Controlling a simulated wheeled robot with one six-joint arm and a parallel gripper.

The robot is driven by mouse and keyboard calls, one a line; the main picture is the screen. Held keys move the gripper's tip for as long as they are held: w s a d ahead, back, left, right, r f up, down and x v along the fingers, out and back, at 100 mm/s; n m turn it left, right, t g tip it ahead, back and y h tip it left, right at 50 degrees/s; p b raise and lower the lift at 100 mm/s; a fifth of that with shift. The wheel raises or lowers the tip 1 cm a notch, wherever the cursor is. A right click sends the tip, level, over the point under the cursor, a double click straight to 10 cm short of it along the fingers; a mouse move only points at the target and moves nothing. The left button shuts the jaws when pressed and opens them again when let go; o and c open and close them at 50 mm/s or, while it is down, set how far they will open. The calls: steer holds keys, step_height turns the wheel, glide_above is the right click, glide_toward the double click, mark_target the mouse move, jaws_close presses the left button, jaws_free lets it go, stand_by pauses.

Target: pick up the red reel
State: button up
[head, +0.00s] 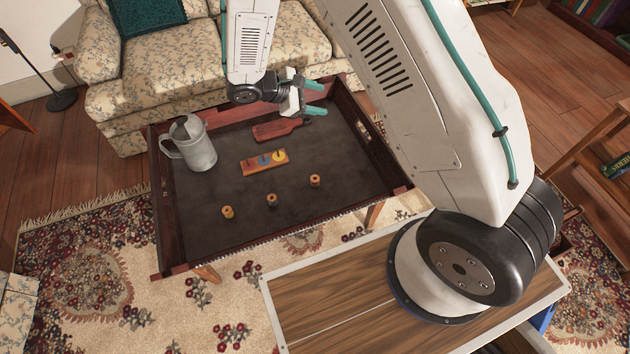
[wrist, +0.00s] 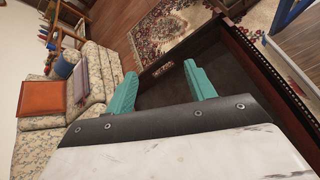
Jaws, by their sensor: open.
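Three small reels stand in a row on the dark tray table in the head view: a left one (head: 228,211), a middle one (head: 271,199) and a right one (head: 315,181). They look orange-brown, and their thread colours are too small to tell, so I cannot say which is red. My gripper (head: 316,98) is open and empty above the far side of the tray, well beyond the reels. In the wrist view its teal fingers (wrist: 161,76) are spread apart, and no reel shows there.
The tray table (head: 160,225) has raised dark wooden walls. A grey metal pitcher (head: 198,153) stands at its left. A reddish paddle-shaped board (head: 278,131) and a small board with coloured spots (head: 250,168) lie behind the reels. A floral sofa (head: 170,60) stands behind.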

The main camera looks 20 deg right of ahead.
steer(key=a+f+n+t+h, duration=0.1)
steer(key=a+f+n+t, duration=0.15)
steer(key=f, duration=0.75)
steer(key=a+f+n+t, duration=0.1)
steer(key=f+n, duration=0.3)
steer(key=f, duration=0.6)
steer(key=n+t, duration=0.3)
steer(key=n, duration=0.2)
glide_toward(316, 177)
steer(key=d, duration=0.1)
steer(key=w+d, duration=0.1)
steer(key=d, duration=0.1)
steer(key=shift+w+d+f+m+y, duration=0.15)
steer(key=shift+d+f+m+y, duration=0.15)
steer(key=shift+d+y, duration=0.1)
steer(key=shift+d+f, duration=0.15)
steer(key=shift+f, duration=0.2)
steer(key=x, duration=0.7)
steer(key=shift+w+f, duration=0.15)
steer(key=shift+w, duration=0.15)
steer(key=c, duration=1)
